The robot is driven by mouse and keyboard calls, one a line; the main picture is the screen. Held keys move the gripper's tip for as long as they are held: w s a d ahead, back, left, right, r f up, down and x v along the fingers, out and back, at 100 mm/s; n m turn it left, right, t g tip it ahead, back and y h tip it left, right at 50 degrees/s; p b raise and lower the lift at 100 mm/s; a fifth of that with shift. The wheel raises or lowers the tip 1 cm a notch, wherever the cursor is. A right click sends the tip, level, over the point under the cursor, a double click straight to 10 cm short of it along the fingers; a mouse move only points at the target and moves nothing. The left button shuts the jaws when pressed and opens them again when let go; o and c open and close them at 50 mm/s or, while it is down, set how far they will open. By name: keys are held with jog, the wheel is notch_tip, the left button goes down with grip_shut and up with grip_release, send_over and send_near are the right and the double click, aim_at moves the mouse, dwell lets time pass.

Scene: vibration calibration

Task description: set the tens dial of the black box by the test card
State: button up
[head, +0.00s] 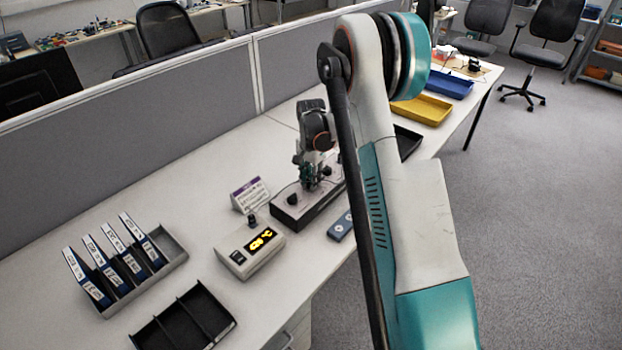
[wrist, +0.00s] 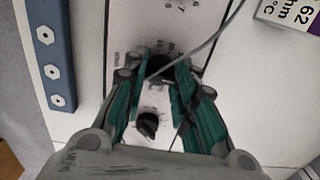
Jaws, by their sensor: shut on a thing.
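The black box (head: 308,219) has dark sides and a pale printed top with black knobs, and stands on the bench in the head view. Its top (wrist: 125,40) fills the middle of the wrist view. My gripper (head: 310,184) points down over it and is shut on a black dial (wrist: 160,66), partly hidden by the fingers. A second black knob (wrist: 147,125) shows between the fingers, nearer the wrist. The printing around the dials is too small to read surely. The test card (head: 250,195), white with a purple band, stands behind the box; its corner shows in the wrist view (wrist: 293,14).
A meter (head: 250,250) with a lit yellow display stands left of the box. A blue bar (head: 341,227) lies in front of it. A grey cable (wrist: 207,42) crosses the box top. A rack of binders (head: 150,275) and a black tray (head: 185,320) stand farther left.

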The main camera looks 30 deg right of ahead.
jog(key=n, duration=0.5)
jog(key=shift+n, duration=0.3)
jog(key=n, duration=1)
jog(key=shift+n, duration=2.6)
jog(key=o, duration=1.1)
